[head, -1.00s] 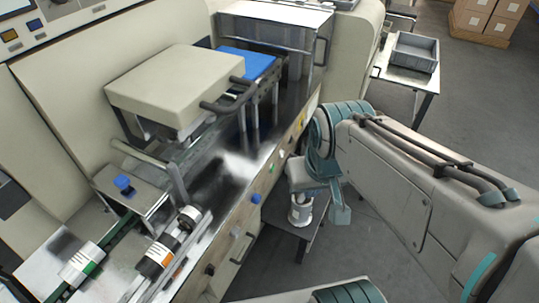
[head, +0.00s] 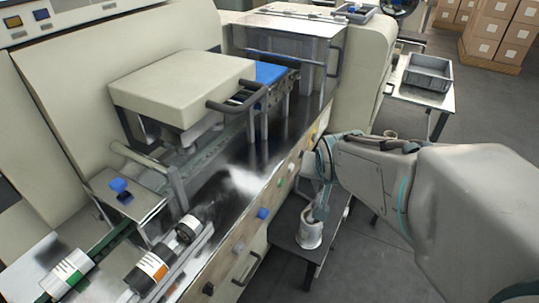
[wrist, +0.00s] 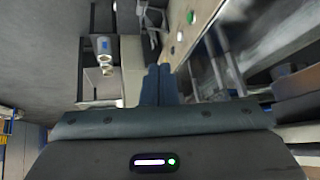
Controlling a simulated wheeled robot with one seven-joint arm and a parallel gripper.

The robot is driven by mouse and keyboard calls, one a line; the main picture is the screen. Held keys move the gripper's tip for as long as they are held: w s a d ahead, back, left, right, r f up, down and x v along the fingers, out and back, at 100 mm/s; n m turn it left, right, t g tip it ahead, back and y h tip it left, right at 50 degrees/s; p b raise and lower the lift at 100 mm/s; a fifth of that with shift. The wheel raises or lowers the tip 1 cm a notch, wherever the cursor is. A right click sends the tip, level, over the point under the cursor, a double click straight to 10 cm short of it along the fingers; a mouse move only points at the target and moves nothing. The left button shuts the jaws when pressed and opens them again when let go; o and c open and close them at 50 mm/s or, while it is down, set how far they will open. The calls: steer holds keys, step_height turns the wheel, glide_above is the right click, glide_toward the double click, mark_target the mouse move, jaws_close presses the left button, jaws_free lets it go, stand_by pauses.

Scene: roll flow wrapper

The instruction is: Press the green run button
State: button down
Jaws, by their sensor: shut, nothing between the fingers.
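The green run button (head: 280,183) is on the sloping front strip of the machine, between a blue knob and a white button. In the wrist view a green button (wrist: 179,36) shows ahead and to the right of my gripper (wrist: 159,72). My gripper's two dark blue fingers are together, with nothing between them. They are apart from the button. In the head view my arm reaches in from the right, and its end is by the front strip, to the right of the buttons; the fingertips are hard to make out there.
A blue knob (head: 262,213), a white button (head: 291,167) and dark knobs share the strip. A low stand with a white cylinder (head: 310,230) is below my arm. A grey bin (head: 428,72) is on a table at the back right. Open floor lies right of the machine.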

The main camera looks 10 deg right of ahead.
mark_target(281, 183)
steer(key=w+d+f+m+t+y+b, duration=0.25)
steer(key=w+f+m+t+b, duration=0.5)
steer(key=w+f+b, duration=0.95)
steer(key=d+f+m+t+y+b, duration=0.3)
steer(key=f+m+t+b, duration=0.4)
steer(key=f+b, duration=0.4)
steer(key=shift+s+d+f+t+y+b, duration=0.3)
steer(key=shift+s+y+b, duration=0.2)
steer(key=shift+b, duration=0.6)
steer(key=shift+w+a+r, duration=0.1)
steer(key=shift+a, duration=0.05)
steer(key=w+a, duration=0.5)
steer(key=a, duration=0.2)
steer(key=shift+w, duration=0.15)
steer(key=shift+w+a+b, duration=0.15)
steer(key=shift+a+b, duration=0.15)
